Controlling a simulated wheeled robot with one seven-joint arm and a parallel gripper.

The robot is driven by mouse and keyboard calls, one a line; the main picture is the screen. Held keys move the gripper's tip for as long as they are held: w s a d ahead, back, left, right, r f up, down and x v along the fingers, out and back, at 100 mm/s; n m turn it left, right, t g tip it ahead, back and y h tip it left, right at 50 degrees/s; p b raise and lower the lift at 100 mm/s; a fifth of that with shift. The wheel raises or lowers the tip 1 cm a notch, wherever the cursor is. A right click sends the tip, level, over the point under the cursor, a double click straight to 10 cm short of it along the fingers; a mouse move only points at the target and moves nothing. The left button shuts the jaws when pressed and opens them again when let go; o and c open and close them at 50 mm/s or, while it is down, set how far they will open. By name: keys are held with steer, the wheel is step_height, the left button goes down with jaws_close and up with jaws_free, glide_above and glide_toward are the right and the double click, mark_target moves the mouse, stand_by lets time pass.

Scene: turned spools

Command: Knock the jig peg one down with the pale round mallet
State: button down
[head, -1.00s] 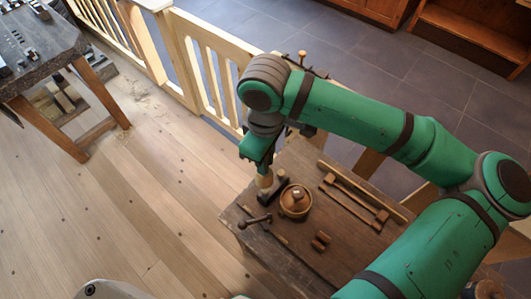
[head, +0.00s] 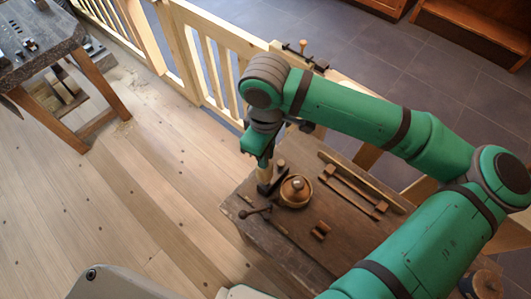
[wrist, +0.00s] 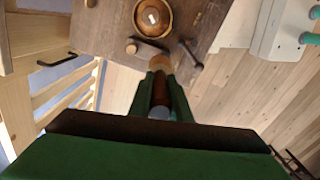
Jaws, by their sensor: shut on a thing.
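My gripper (wrist: 160,95) is shut on the brown handle of the pale round mallet (wrist: 152,57), whose pale head points away from me toward the bench. In the head view the mallet (head: 264,174) hangs below the green wrist at the bench's left edge. The jig (head: 268,187) is a dark block just beside and below the mallet head. A brown peg (head: 281,164) stands beside the mallet head; its round top also shows in the wrist view (wrist: 131,48). I cannot tell whether the mallet touches the peg or the jig.
A round wooden bowl (head: 296,191) with a turned piece stands close right of the jig. A dark-headed tool (head: 256,212), small brown cylinders (head: 321,230) and a long wooden clamp (head: 352,190) lie on the bench (head: 345,235). A pale wooden railing (head: 205,60) stands behind.

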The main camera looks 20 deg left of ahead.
steer(key=shift+d+f, duration=0.2)
steer(key=shift+f, duration=1.75)
steer(key=shift+r, duration=0.1)
steer(key=shift+r, duration=1.55)
steer(key=shift+f, duration=2.05)
steer(key=shift+r, duration=1.65)
